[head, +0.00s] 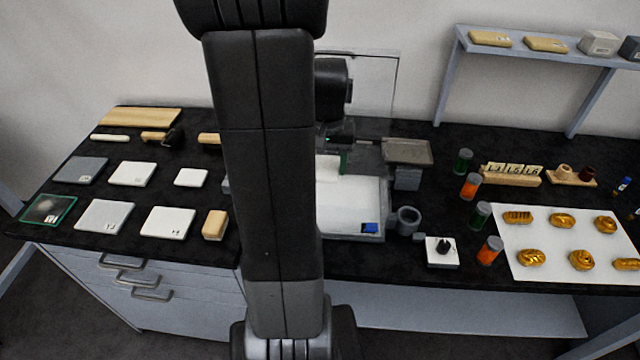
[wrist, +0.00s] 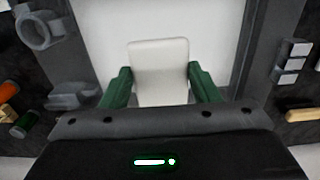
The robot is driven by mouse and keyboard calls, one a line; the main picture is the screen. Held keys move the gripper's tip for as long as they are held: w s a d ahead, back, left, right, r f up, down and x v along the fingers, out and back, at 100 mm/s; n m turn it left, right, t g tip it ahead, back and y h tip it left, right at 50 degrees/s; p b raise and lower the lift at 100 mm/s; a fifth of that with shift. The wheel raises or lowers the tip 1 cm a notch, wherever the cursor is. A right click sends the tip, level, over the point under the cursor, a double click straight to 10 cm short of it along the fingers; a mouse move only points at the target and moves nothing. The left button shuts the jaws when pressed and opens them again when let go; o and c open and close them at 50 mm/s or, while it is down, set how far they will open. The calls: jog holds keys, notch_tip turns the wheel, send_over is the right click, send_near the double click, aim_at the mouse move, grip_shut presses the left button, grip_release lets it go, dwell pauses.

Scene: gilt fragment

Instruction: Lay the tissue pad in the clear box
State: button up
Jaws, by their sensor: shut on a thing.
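My gripper (wrist: 160,88) has green fingers, one on each side of a white tissue pad (wrist: 159,60), and is shut on it. In the head view the pad (head: 328,168) shows partly beside my arm, above a white work surface (head: 350,205) with a grey frame. My arm hides much of the gripper there. A shallow see-through box with a green rim (head: 67,213) lies at the front left of the bench, with a pale patch inside. It seems to be the clear box and is well apart from my gripper.
Several white and grey tiles (head: 130,174) and a tan block (head: 214,224) lie beside the box. A clear upright panel (head: 375,80) stands behind the work surface. At right are a grey ring (head: 408,217), jars (head: 481,214) and a white sheet (head: 545,228) with golden pieces.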

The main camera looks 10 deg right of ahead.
jog(key=f, duration=0.7)
jog(key=shift+w, duration=0.3)
jog(key=shift+f, duration=1.9)
jog(key=shift+f, duration=0.25)
jog(key=o, duration=1)
jog(key=shift+r, duration=0.1)
jog(key=shift+c, duration=0.2)
notch_tip(320, 180, up, 12)
jog(key=shift+r, duration=0.2)
